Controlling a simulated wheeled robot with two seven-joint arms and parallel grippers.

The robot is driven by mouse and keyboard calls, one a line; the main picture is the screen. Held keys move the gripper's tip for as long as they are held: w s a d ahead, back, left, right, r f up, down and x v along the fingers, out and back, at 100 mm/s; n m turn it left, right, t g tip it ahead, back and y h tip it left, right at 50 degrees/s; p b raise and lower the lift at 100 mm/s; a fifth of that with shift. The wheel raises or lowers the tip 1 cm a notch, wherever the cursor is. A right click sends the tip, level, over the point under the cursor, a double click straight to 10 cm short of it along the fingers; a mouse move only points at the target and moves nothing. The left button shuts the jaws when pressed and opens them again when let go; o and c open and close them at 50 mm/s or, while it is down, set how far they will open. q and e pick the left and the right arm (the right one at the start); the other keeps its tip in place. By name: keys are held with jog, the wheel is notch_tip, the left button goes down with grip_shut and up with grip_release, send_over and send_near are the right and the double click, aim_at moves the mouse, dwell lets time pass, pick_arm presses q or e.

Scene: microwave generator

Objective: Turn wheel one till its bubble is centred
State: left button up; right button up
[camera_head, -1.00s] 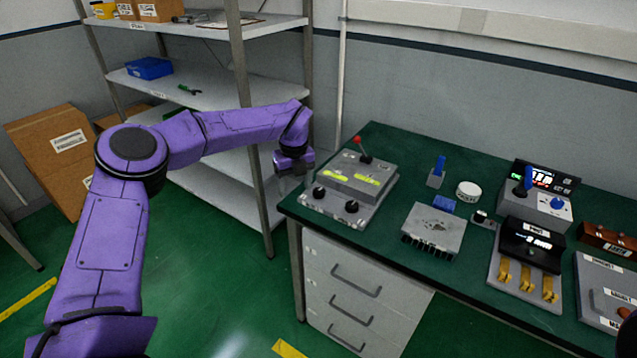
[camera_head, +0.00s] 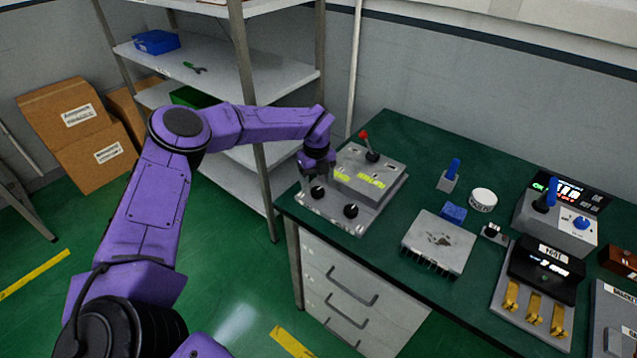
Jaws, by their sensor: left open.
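A grey levelling device (camera_head: 368,208) sits at the left end of the green bench. It has two yellow-green bubble vials (camera_head: 371,182) on its raised top and two black knobs on its front; which one is wheel one I cannot read. The left knob (camera_head: 318,192) is just below my left gripper (camera_head: 318,176). The right knob (camera_head: 351,211) stands clear of it. My left gripper points down over the device's left edge, open; whether it touches the knob I cannot tell. The bubbles are too small to make out. My right gripper is not in view.
A red-tipped lever (camera_head: 364,136) stands at the back of the device. A finned grey block (camera_head: 438,242), a blue switch (camera_head: 451,172) and a white round tin (camera_head: 483,199) lie to the right. A shelf rack (camera_head: 262,140) stands behind my left arm.

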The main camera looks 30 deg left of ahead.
aim_at(318, 191)
pick_arm(q)
jog(key=f, duration=0.3)
jog(key=shift+w+f+p, duration=0.2)
jog(key=shift+w+p, duration=0.1)
jog(key=shift+s+r, duration=0.1)
jog(key=shift+s, duration=0.05)
jog(key=shift+c, duration=0.6)
jog(key=c, duration=0.9)
jog(key=shift+c, duration=0.2)
